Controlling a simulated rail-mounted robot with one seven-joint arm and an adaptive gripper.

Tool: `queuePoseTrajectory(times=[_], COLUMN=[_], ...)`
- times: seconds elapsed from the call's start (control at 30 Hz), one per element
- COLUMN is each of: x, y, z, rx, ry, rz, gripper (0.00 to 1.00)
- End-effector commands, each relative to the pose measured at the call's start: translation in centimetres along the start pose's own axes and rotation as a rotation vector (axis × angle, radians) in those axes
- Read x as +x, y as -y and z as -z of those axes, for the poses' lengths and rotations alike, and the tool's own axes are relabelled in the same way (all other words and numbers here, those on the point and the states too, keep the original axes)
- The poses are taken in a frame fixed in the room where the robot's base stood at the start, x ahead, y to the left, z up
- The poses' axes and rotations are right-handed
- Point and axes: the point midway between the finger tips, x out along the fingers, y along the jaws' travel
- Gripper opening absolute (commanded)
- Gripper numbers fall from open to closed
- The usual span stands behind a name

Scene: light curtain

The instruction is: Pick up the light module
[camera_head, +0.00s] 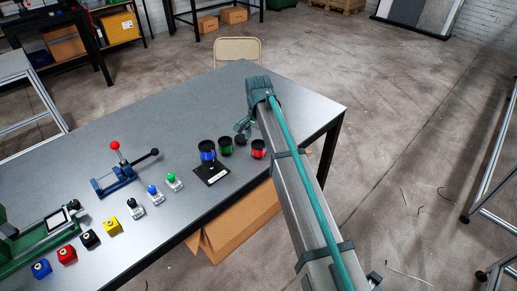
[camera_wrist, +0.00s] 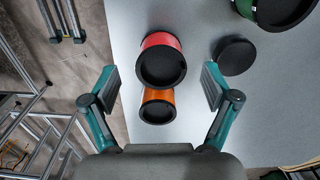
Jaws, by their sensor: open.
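In the wrist view, my gripper (camera_wrist: 161,80) is open and empty, with one finger on each side. A red light module (camera_wrist: 161,61) with a black end stands between and slightly beyond the fingertips. An orange module (camera_wrist: 158,105) with a black end shows nearer, between the fingers. Neither visibly touches a finger. In the head view, the red module (camera_head: 258,149) stands on the table beside my arm, while the orange one is not visible, and my gripper is mostly hidden by my arm. Which module the task means, I cannot tell.
On the grey table (camera_head: 190,110) stand a green module (camera_head: 225,147), a black round piece (camera_head: 240,139) and a blue module (camera_head: 207,151) at a black plate (camera_head: 212,173). Small buttons, a lever device (camera_head: 122,172) and coloured blocks lie left. The table's back half is clear.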

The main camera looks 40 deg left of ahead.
Motion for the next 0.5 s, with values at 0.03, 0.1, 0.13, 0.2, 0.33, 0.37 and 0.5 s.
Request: queuePoseTrajectory(times=[0.03, 0.1, 0.13, 0.2, 0.33, 0.37, 0.5], x=[0.4, 1.2, 1.6, 2.7, 3.9, 4.1, 4.2], y=[0.0, 0.0, 0.0, 0.0, 0.1, 0.1, 0.1], z=[0.1, 0.2, 0.2, 0.2, 0.2, 0.2, 0.2], rx=[0.000, 0.000, 0.000, 0.000, 0.000, 0.000, 0.000], ry=[0.001, 0.002, 0.002, 0.002, 0.001, 0.001, 0.000], rz=[-0.002, -0.003, -0.002, -0.003, -0.001, -0.001, 0.000], gripper=[0.86, 0.86, 0.86, 0.86, 0.86, 0.86, 0.86])
